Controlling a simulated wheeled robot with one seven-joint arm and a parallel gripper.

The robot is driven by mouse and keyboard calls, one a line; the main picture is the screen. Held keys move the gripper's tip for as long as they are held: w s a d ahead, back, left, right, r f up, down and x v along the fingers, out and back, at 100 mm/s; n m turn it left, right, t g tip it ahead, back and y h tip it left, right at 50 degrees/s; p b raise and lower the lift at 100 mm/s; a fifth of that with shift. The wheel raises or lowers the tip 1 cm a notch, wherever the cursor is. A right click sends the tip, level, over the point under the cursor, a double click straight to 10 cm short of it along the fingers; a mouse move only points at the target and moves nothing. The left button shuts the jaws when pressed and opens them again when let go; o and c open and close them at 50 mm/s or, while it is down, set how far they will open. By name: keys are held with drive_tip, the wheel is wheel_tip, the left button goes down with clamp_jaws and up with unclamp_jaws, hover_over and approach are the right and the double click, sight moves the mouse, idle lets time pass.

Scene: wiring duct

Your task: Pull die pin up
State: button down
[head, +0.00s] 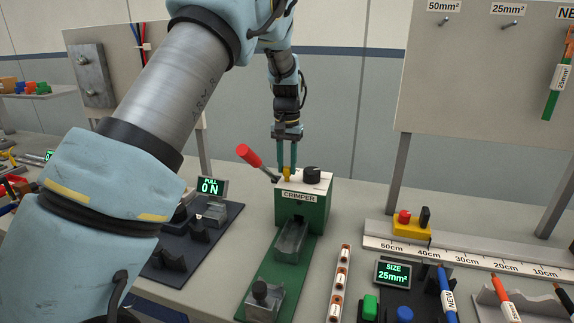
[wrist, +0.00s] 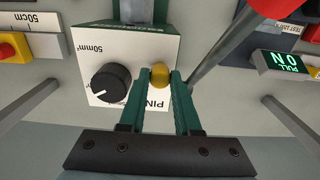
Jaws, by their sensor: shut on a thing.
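The green crimper (head: 302,208) with a white top stands at the middle of the bench. Its yellow die pin (head: 287,174) sticks up from the top, beside a black knob (head: 312,174). My gripper (head: 287,168) points down over the crimper with its fingers at the pin. In the wrist view my gripper (wrist: 160,84) has its green fingertips shut on the yellow pin (wrist: 160,76), whose round head shows between them. The black knob (wrist: 111,82) is left of the fingers there. How far the pin is raised cannot be told.
The crimper's red-handled lever (head: 249,155) leans up to the left, close to my gripper. A pull tester (head: 212,212) stands left. A ruler rail (head: 470,256), a size display (head: 393,274) and several tools lie right. My arm hides part of the left bench.

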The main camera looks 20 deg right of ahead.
sight(287, 167)
idle(0.3)
wheel_tip(287, 167, up, 2)
drive_tip(key=shift+r+p, duration=0.2)
drive_tip(key=shift+p, duration=0.3)
drive_tip(key=c, duration=0.6)
unclamp_jaws()
drive_tip(key=shift+f, duration=0.1)
wheel_tip(287, 167, up, 11)
drive_tip(key=b, duration=0.3)
